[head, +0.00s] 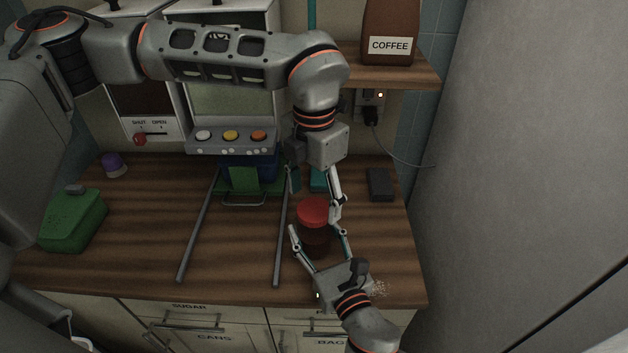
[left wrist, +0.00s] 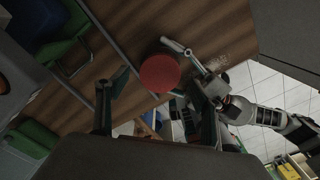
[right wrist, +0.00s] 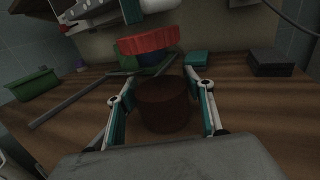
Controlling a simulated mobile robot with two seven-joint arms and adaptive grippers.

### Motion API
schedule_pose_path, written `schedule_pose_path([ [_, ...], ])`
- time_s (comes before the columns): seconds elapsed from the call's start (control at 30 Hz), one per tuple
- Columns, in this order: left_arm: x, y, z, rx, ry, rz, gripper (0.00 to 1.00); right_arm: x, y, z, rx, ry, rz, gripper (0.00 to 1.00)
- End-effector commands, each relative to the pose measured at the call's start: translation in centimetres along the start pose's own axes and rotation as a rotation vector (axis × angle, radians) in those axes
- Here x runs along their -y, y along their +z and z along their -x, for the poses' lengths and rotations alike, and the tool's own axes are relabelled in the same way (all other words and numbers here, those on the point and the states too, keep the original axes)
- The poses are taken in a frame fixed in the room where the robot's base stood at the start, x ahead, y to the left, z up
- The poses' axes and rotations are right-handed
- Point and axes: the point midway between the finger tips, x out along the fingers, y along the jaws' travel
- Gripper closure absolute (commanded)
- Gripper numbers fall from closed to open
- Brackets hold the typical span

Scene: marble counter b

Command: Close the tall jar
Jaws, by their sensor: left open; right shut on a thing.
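The tall jar has a dark brown body (head: 315,239) and stands on the wooden counter near its front right. Its red lid (head: 312,207) is above the body, and it also shows in the left wrist view (left wrist: 160,73). My right gripper (head: 319,234) is shut on the jar body from the front. My left gripper (head: 314,192) is open above the jar, its fingers on either side of the lid.
Two grey rails (head: 200,225) run across the counter left of the jar. A green box (head: 73,220) stands at the far left, and a machine with coloured buttons (head: 231,137) at the back. A dark block (head: 380,184) lies right. White grains (head: 379,287) lie near my right gripper.

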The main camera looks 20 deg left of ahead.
Motion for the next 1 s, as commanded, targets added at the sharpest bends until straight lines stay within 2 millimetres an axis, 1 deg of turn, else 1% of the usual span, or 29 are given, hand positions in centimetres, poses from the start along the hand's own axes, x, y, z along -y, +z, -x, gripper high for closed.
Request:
schedule_pose_path([
  [0.03, 0.0, 0.0, -0.7, -0.001, 0.000, 0.000, 0.33, 0.0, -0.1, 0.0, -0.001, 0.000, 0.000, 1.00],
  [0.1, 0.0, 0.0, -1.3, -0.002, 0.000, 0.001, 0.33, 0.0, -0.1, 0.0, -0.001, 0.000, 0.000, 1.00],
  [0.2, 0.0, 0.0, -1.9, -0.001, 0.000, 0.000, 0.33, 0.0, -0.1, 0.0, -0.001, 0.000, 0.000, 1.00],
  [0.53, 0.0, 0.0, -2.2, 0.000, 0.000, 0.000, 0.33, 0.0, -0.1, 0.0, -0.001, 0.000, 0.000, 1.00],
  [0.57, 0.0, 0.0, -2.2, 0.000, 0.000, 0.000, 0.36, 0.0, -0.1, 0.0, -0.001, 0.000, 0.000, 1.00],
  [0.6, 0.0, 0.0, -2.2, 0.000, 0.000, 0.000, 0.46, 0.0, -0.1, 0.0, -0.001, 0.000, 0.000, 1.00],
  [0.67, 0.0, 0.0, -2.2, 0.000, 0.000, 0.000, 0.62, 0.0, -0.1, 0.0, -0.001, 0.000, 0.000, 1.00],
  [0.7, 0.0, 0.0, -2.2, 0.000, 0.000, 0.000, 0.72, 0.0, -0.1, 0.0, -0.001, 0.000, 0.000, 1.00],
  [1.0, 0.0, 0.0, -2.2, 0.000, 0.000, -0.006, 0.73, 0.0, -0.1, 0.0, -0.001, 0.000, 0.000, 1.00],
])
